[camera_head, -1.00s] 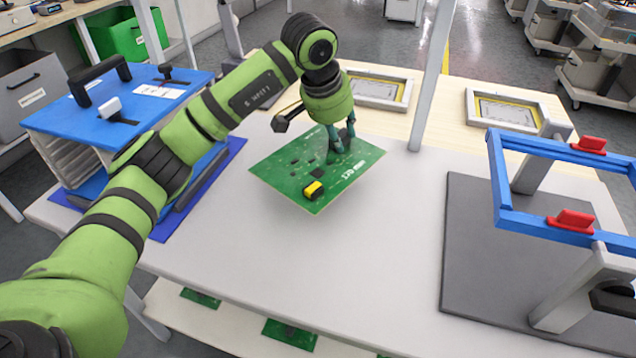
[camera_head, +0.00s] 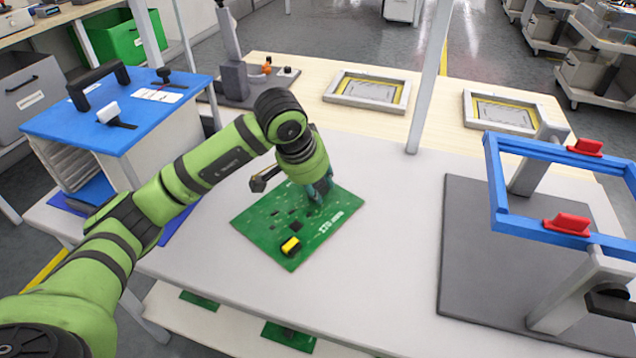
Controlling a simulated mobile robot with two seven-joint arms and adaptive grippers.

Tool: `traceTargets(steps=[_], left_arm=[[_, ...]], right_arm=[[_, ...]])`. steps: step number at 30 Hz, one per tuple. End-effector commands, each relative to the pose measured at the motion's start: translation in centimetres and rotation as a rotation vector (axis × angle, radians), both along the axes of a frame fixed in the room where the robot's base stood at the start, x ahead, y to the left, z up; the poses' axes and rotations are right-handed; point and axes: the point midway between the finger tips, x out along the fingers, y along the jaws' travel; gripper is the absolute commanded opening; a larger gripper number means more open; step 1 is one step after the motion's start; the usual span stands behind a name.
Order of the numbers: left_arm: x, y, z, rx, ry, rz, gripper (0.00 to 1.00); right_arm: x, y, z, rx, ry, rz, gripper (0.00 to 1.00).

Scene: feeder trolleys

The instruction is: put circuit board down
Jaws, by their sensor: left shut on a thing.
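The green circuit board (camera_head: 265,225) is in the middle of the head view, over the light grey table top (camera_head: 390,255). It looks flat, at or very close to the table surface; I cannot tell whether it touches. A yellow and black part (camera_head: 290,246) sits near its front corner. My left gripper (camera_head: 319,192) points down onto the board's far right part and is shut on it. The fingertips are partly hidden by the gripper body and the board. My right gripper does not show.
A blue-topped trolley box (camera_head: 140,110) with a black handle stands at the left. A blue frame with red clamps (camera_head: 567,224) stands on a dark grey mat (camera_head: 470,270) at the right. Bare table lies between board and mat.

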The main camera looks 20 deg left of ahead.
Motion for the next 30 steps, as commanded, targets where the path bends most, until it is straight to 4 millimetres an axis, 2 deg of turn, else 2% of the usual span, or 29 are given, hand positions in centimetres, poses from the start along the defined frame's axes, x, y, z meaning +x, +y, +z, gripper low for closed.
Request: traceTargets(steps=[4, 5, 6, 19, 23, 30], left_arm=[[0.0, 0.0, 0.0, -0.001, -0.002, 0.000, 0.00], [0.0, 0.0, -0.1, 0.000, 0.000, 0.000, 0.40], [0.0, 0.0, -0.1, 0.000, 0.000, 0.000, 0.56], [-0.1, 0.1, 0.5, 0.000, -0.002, 0.000, 0.56], [-0.7, 0.3, 2.3, 0.002, -0.006, -0.001, 0.56], [-2.6, 0.9, 7.2, 0.000, -0.007, -0.001, 0.56]], right_arm=[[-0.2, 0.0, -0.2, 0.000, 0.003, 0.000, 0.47], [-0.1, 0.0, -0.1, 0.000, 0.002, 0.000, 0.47], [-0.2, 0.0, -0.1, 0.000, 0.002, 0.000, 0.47], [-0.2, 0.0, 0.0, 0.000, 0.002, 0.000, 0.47], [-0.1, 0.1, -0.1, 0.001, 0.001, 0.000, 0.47], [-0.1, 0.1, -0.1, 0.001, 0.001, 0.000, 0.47]])
